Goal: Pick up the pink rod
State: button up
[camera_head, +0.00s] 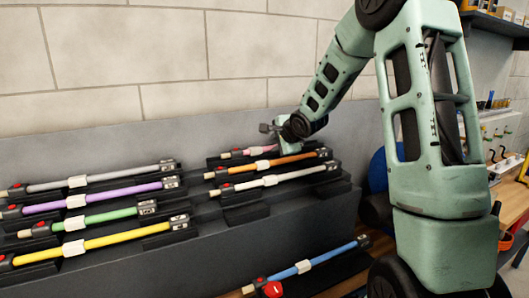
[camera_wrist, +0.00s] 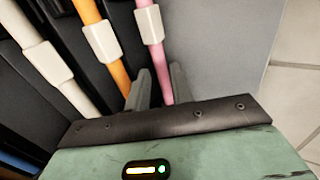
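The pink rod (camera_head: 237,154) lies on the back rack on the right side in the head view, with a white sleeve around it. Its right part is hidden behind my gripper (camera_head: 287,146). In the wrist view the pink rod (camera_wrist: 157,58) runs down between the two fingers of my gripper (camera_wrist: 161,70). The fingers are apart, with the rod closer to the right finger and a visible gap on the left. Whether the fingers reach down around the rod is hard to tell.
An orange rod (camera_head: 275,161) and a cream rod (camera_head: 280,179) lie in front of the pink one. Grey, purple, green and yellow rods (camera_head: 125,238) lie on the left. A blue rod (camera_head: 315,261) lies lower. A wall stands behind the rack.

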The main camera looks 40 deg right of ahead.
aim_at(270, 147)
jog(key=x, duration=0.4)
jog(key=shift+w+d+f+p, duration=0.25)
jog(key=shift+f+p, duration=0.05)
jog(key=shift+p, duration=0.05)
grip_shut()
jog(key=shift+r, duration=0.15)
